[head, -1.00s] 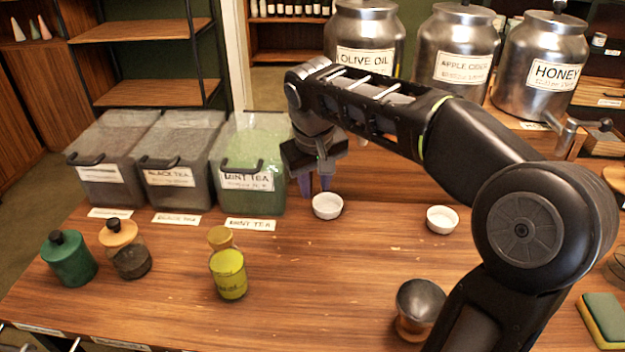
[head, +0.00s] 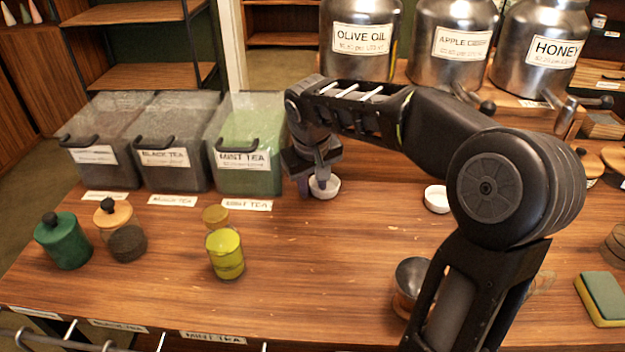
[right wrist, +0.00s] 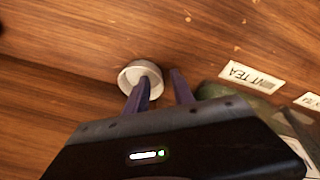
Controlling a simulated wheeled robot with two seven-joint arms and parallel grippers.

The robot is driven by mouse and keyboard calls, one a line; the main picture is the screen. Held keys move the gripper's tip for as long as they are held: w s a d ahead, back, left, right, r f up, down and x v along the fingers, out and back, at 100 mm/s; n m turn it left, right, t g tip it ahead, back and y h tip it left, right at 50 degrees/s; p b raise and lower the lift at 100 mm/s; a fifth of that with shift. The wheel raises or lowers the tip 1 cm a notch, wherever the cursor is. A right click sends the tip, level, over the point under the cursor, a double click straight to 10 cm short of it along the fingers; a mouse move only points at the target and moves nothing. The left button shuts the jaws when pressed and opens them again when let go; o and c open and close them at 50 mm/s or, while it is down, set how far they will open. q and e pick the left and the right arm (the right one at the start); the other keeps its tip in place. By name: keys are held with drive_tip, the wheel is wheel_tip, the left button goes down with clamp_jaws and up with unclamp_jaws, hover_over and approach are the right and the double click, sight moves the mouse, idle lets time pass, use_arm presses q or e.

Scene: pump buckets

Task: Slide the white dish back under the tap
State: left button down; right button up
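One small round white dish (head: 331,190) stands on the wooden counter in front of the olive oil tank, right of the mint tea bin. A second white dish (head: 437,200) stands further right, in front of the apple cider tank. My right gripper (head: 313,188) points down at the left dish, with its purple fingers apart. In the right wrist view, one finger overlaps the dish (right wrist: 131,74) and the other is beside it, on the bin side. I cannot tell whether a finger touches the rim. My left gripper is not in view.
Steel tanks labelled olive oil (head: 360,62), apple cider (head: 452,65) and honey (head: 540,70) stand behind, with taps. The mint tea bin (head: 246,172) is close left of the gripper. A yellow-green jar (head: 225,257) and a dark bowl (head: 408,280) stand nearer. The middle counter is clear.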

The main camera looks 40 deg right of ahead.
drive_tip(key=shift+c, duration=0.3)
clamp_jaws()
idle(1.1)
